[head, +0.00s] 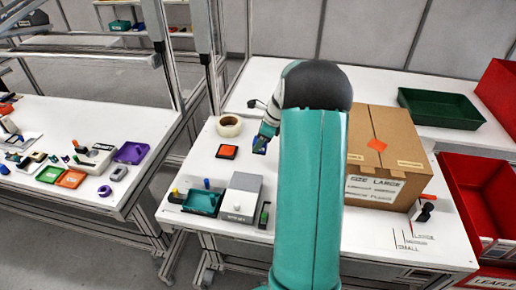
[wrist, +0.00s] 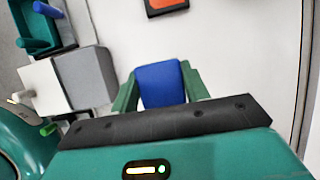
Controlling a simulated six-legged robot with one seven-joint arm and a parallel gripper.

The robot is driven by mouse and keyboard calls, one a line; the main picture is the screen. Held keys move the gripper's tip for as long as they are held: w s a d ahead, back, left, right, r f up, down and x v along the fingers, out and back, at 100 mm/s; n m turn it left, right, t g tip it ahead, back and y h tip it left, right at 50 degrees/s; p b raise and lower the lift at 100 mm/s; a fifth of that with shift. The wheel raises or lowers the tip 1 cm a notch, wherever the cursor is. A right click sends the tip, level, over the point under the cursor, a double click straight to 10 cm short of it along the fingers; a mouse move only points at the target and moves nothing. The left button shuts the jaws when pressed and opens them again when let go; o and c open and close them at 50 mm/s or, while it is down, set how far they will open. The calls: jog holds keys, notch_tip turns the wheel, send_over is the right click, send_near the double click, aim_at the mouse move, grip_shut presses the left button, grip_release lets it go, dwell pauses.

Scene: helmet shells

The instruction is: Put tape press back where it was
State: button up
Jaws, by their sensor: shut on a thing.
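My gripper (wrist: 160,88) is shut on a blue block-like thing (wrist: 162,80), which I take to be the tape press. Its two green fingers clasp it from the left and right. In the head view my gripper (head: 264,138) is left of my teal arm, and a little of the blue thing (head: 259,147) shows below it. It is over the white table, right of an orange square with a dark border (head: 227,152). Whether the blue thing touches the table, I cannot tell. Its lower part is hidden by the wrist housing in the wrist view.
A tape roll (head: 229,126) lies behind the orange square. A teal tray (head: 203,202) and a grey-and-white box (head: 241,196) stand at the front left. A large cardboard box (head: 385,160) stands right of my arm. Bare white table lies between the orange square and the grey box.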

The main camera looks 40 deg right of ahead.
jog(key=f, duration=0.1)
jog(key=w+d+f, duration=0.1)
jog(key=w+f, duration=0.1)
jog(key=shift+w+d, duration=0.1)
jog(key=shift+d, duration=0.2)
jog(key=shift+f, duration=1.55)
jog(key=shift+f, duration=0.15)
jog(key=o, duration=0.9)
